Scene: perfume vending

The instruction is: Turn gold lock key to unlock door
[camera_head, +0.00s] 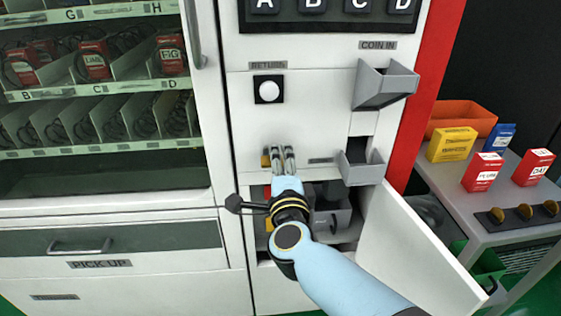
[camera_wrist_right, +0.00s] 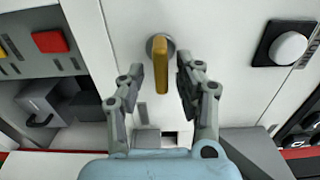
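The gold lock key (camera_head: 265,159) sits in its lock on the white front of the machine, below the return button. In the right wrist view the key (camera_wrist_right: 161,70) stands out from a round grey lock plate, its long side upright in the picture. My right gripper (camera_head: 283,156) is at the key. In the wrist view its fingers (camera_wrist_right: 161,82) are apart, one on each side of the key, with gaps showing. The white lower door (camera_head: 415,255) stands swung open to the right, showing a compartment with grey parts inside. My left gripper is out of view.
The return button (camera_head: 268,90) and coin slot (camera_head: 384,83) are above. A glass-fronted snack cabinet is on the left, with a pick-up drawer (camera_head: 110,250) below. At right, a grey table (camera_head: 450,205) holds small boxes, an orange bin (camera_head: 462,115) and coins in a dark holder.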

